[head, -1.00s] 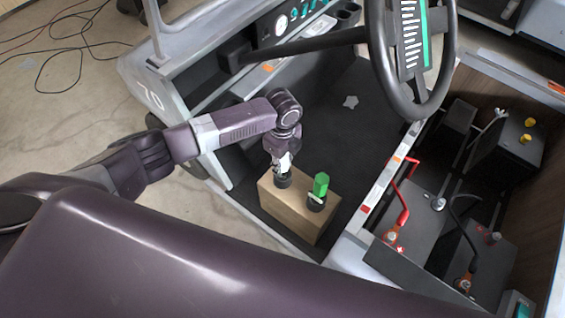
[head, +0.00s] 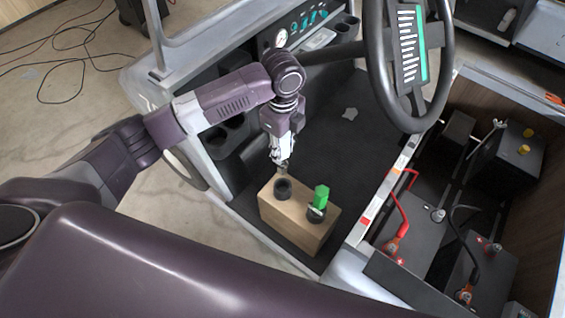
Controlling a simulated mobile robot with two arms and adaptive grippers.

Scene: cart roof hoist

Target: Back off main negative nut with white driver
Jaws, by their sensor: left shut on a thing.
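My left gripper (head: 283,158) is shut on the white driver (head: 279,146), which is mostly hidden by the fingers. A thin dark tip points down just above a black ring holder (head: 283,187) on the wooden block (head: 290,213). A green-handled driver (head: 321,196) stands in the other holder on that block. In the open bay at right, a black cable (head: 471,243) runs down to a copper-coloured terminal (head: 464,295); the nut there is too small to make out. My right gripper is not in view.
A red cable (head: 401,218) ends at another battery terminal (head: 391,247). The steering wheel (head: 375,70) hangs above the floor mat, between the gripper and the far bay. The mat behind the block is mostly clear.

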